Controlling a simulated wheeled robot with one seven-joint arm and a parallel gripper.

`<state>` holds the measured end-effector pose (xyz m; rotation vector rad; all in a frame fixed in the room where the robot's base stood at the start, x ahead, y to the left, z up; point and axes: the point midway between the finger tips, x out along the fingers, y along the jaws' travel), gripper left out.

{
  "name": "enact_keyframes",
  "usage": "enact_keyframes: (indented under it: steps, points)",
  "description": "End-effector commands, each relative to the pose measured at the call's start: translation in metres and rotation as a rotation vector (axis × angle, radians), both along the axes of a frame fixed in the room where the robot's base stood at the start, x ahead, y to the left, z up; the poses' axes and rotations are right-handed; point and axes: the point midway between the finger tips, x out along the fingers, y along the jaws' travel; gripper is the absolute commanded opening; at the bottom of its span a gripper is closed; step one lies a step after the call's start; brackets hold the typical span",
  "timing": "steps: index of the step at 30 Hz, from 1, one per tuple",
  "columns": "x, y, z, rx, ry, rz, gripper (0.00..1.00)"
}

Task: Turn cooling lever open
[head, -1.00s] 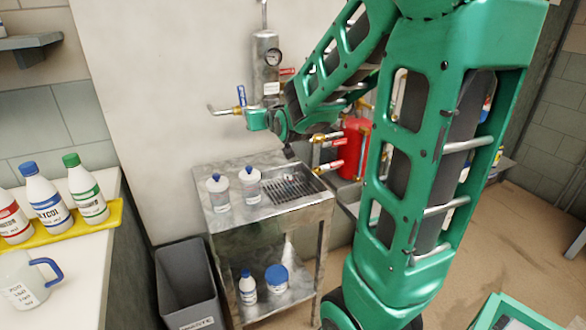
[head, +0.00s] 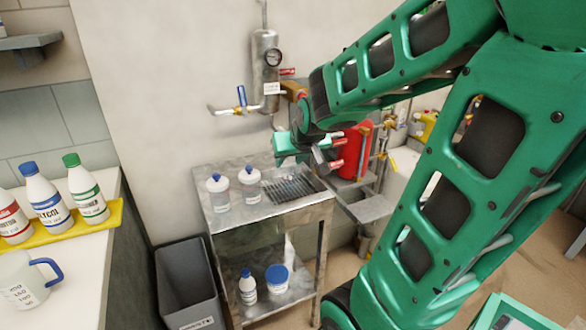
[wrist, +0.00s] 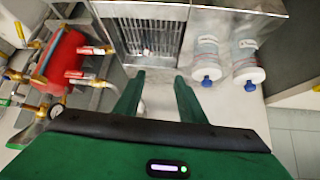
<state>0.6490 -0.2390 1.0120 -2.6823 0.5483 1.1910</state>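A lever with an upright blue handle (head: 241,95) sits on the pipe left of the steel cylinder in the head view. No readable label tells me whether it is the cooling lever. Red-handled levers show right of the cylinder (head: 287,71) and lower down (head: 337,165); in the wrist view red levers (wrist: 95,50) show at the left. My gripper (head: 279,160) is below and right of the blue handle, above the metal sink table, touching no lever that I can see. In the wrist view my gripper (wrist: 158,76) has its fingers apart and nothing between them.
The metal table (head: 225,222) holds two white bottles (head: 218,192) and a drain grate (head: 292,188). A red tank (head: 348,150) stands at the right. A grey bin (head: 186,283) is on the floor at left.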

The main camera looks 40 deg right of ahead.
Motion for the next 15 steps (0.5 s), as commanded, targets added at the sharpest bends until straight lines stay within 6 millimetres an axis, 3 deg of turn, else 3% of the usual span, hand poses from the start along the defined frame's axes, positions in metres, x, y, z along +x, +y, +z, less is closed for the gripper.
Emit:
enact_keyframes:
  steps: [6, 15]
  points:
    - [-0.022, 0.003, -0.008, 0.031, 0.068, -0.015, 0.37]
    - [-0.029, 0.004, -0.011, 0.041, 0.092, -0.021, 0.37]
